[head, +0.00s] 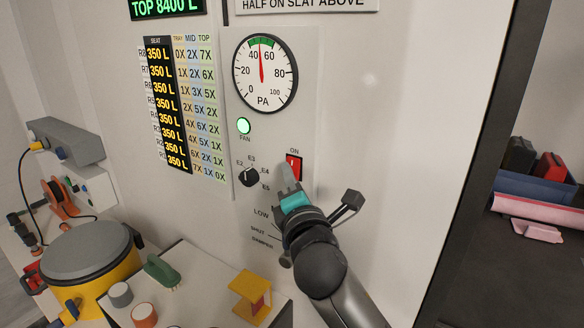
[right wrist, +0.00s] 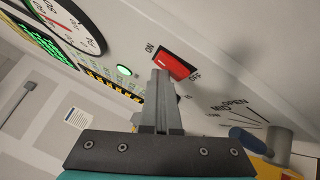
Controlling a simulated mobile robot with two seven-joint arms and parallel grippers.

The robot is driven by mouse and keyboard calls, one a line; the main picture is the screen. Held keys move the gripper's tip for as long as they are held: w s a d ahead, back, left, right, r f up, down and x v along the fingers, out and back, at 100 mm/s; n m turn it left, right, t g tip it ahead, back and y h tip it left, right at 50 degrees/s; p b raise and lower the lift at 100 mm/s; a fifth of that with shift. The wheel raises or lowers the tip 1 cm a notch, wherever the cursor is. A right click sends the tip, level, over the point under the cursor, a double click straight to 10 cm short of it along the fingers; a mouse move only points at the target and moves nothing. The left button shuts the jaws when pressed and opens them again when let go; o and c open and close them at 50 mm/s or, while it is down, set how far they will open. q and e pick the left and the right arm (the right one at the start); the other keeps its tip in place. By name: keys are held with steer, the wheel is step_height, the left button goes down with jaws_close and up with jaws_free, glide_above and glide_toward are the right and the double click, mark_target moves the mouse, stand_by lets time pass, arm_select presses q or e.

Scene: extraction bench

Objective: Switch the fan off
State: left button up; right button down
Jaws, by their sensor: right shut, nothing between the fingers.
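The red rocker switch (head: 294,166) is on the white wall panel, under the label ON. It also shows in the right wrist view (right wrist: 175,65), with ON at one end and OFF at the other. The green fan lamp (head: 243,126) is lit. The gauge (head: 264,74) needle points near the top, between 40 and 60. My right gripper (head: 286,174) is shut and empty, its fingertips close beside the switch. In the right wrist view its tips (right wrist: 160,76) are at the switch's near edge; I cannot tell whether they touch. My left gripper is not in view.
A black selector knob (head: 249,177) is left of my right gripper. A damper lever (head: 348,203) sticks out to the right. Below stand a yellow drum with a grey lid (head: 88,250), a green brush (head: 160,271) and a yellow block (head: 252,295).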

steer(key=shift+w+d+r, duration=0.2)
steer(key=shift+d, duration=0.25)
steer(key=shift+a, duration=0.1)
steer(key=shift+s+a+p, duration=0.1)
steer(key=shift+p, duration=0.25)
stand_by(0.3)
steer(key=shift+s+a+r+p, duration=0.1)
steer(key=shift+s+a+p, duration=0.3)
steer(key=shift+s+a, duration=0.55)
steer(key=shift+s+a+r+p, duration=0.1)
steer(key=shift+s+a+p, duration=0.4)
steer(key=shift+s, duration=0.6)
steer(key=shift+a, duration=0.15)
